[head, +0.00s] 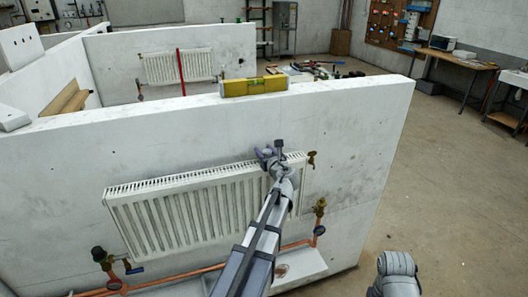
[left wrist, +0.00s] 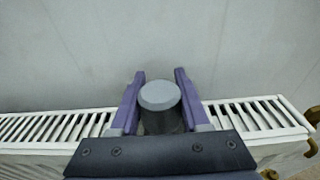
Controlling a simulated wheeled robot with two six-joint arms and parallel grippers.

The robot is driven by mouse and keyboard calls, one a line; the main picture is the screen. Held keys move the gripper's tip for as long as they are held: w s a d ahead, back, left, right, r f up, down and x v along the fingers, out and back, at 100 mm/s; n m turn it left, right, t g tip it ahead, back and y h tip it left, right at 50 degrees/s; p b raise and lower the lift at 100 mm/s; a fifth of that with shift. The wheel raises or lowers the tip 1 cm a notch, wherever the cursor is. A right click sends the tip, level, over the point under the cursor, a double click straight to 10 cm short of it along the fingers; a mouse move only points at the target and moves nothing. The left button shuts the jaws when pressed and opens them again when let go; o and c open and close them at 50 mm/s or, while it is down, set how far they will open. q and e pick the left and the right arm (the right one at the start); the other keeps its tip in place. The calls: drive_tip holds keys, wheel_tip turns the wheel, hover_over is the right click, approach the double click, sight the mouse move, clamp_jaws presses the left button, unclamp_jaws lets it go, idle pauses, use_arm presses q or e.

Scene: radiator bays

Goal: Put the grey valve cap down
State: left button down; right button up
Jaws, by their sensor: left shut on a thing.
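My left gripper (head: 268,152) is at the right end of the white radiator's top (head: 205,178). It is shut on the grey valve cap (head: 279,146), a short cylinder with a lighter grey top. In the left wrist view the cap (left wrist: 160,97) stands between the two purple fingers of the gripper (left wrist: 155,95), over the radiator's top grille (left wrist: 60,125). The cap's underside is hidden, so I cannot tell whether it touches the grille. My right gripper is not in view.
A yellow spirit level (head: 254,86) lies on top of the white partition wall (head: 350,120). A brass valve (head: 320,208) is at the lower right of the radiator, and a dark-headed valve (head: 99,255) at its lower left. Copper pipe (head: 190,274) runs below. Open floor (head: 450,190) lies to the right.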

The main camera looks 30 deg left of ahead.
use_arm(q)
drive_tip(key=shift+f+b, duration=0.6)
drive_tip(key=shift+f, duration=0.05)
idle(0.3)
drive_tip(key=shift+c, duration=1.5)
unclamp_jaws()
drive_tip(key=p+v, duration=0.1)
drive_tip(key=v, duration=0.7)
